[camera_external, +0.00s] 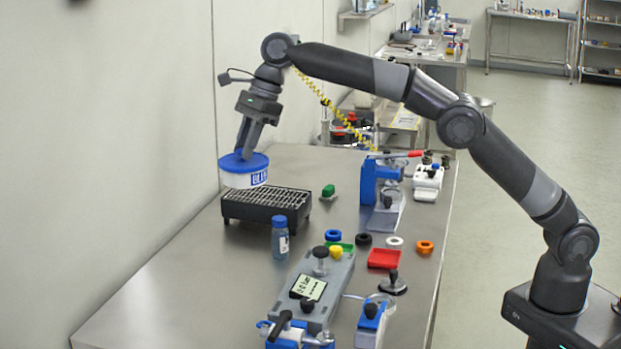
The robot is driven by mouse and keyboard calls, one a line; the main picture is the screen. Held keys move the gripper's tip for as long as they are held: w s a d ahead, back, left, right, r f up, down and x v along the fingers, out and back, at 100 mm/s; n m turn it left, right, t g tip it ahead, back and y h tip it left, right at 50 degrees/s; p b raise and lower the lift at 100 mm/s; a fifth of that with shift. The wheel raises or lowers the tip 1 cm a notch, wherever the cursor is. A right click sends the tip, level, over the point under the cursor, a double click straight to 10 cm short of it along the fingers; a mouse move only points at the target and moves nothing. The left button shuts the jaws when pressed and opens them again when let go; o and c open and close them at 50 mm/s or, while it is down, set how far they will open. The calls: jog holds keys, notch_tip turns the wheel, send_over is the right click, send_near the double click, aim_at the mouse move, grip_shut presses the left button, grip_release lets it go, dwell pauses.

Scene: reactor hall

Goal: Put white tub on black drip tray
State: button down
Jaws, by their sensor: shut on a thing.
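The white tub (236,181) has a blue lid and a blue label on its side. My gripper (243,156) points down and is shut on the tub at its lid. The tub is held upright, over the left back part of the black drip tray (264,213). The drip tray is a black box with a metal grate on top, standing on the steel table. The tub's bottom hides part of the tray's left back edge. I cannot tell for sure whether the tub touches the grate; it seems a little above it.
A blue-capped bottle (280,238) stands close in front of the tray. A green-topped object (328,192) is right of it. A blue press (380,185), coloured rings, a red tray (384,258) and a grey instrument (314,285) stand further right and front. The table's left front (170,290) is clear.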

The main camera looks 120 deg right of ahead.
jog(key=s+d+m+h, duration=0.1)
jog(key=s+d+m, duration=0.2)
jog(key=s+d, duration=0.65)
jog(key=s+d+m+g+h, duration=0.1)
jog(key=s+d+m, duration=0.2)
jog(key=s+d, duration=0.7)
jog(key=s+d+m+h, duration=0.1)
jog(key=s+d+m, duration=0.3)
jog(key=s, duration=1.1)
jog(key=shift+n, duration=0.6)
jog(key=shift+w+a+f, duration=0.1)
jog(key=shift+w+f, duration=1.9)
jog(key=shift+f, duration=0.6)
jog(key=shift+w+a+f, duration=0.1)
jog(key=shift+w+f, duration=1.9)
jog(key=shift+f, duration=0.55)
jog(key=shift+w+a+f, duration=0.1)
jog(key=shift+w+f, duration=1.9)
jog(key=shift+f, duration=0.6)
jog(key=shift+f, duration=0.1)
jog(key=shift+f, duration=0.4)
jog(key=c, duration=1.2)
grip_release()
